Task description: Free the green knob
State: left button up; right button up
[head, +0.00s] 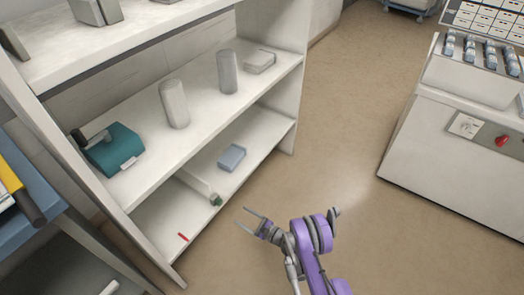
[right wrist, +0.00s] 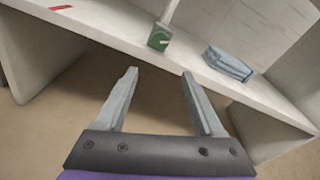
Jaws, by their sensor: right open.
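The green knob (head: 215,199) sits at the front end of a pale rod (head: 195,183) on the lowest shelf, close to the shelf's front edge. In the right wrist view the knob (right wrist: 158,40) shows as a dark green block with a light mark, beyond the fingertips. My right gripper (head: 242,216) is open and empty, in front of the shelf and a little right of the knob, apart from it. Its two fingers (right wrist: 160,72) point toward the knob in the right wrist view. My left gripper is not in view.
A blue box (head: 231,157) lies right of the knob, a thin red piece (head: 183,237) left of it. The shelf above (head: 200,130) hangs over them, holding a teal device (head: 114,149) and grey cylinders (head: 174,104). The floor on the right is free up to a white machine (head: 440,150).

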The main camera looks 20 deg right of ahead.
jog(key=w+d+r+n+g+h+p, duration=0.1)
jog(key=w+d+r+n+h+p, duration=0.15)
jog(key=d+n+h, duration=0.3)
jog(key=w+d+r+n+h+p, duration=0.1)
jog(key=w+d+r+n+h, duration=0.25)
jog(key=d, duration=0.25)
notch_tip(320, 180, up, 22)
jog(key=w+n+t+p, duration=0.2)
jog(key=n+t, duration=0.2)
jog(key=n, duration=1)
jog(key=shift+a+n+h+p, duration=0.3)
jog(key=shift+a+h+p, duration=0.05)
jog(key=shift+a+h, duration=0.1)
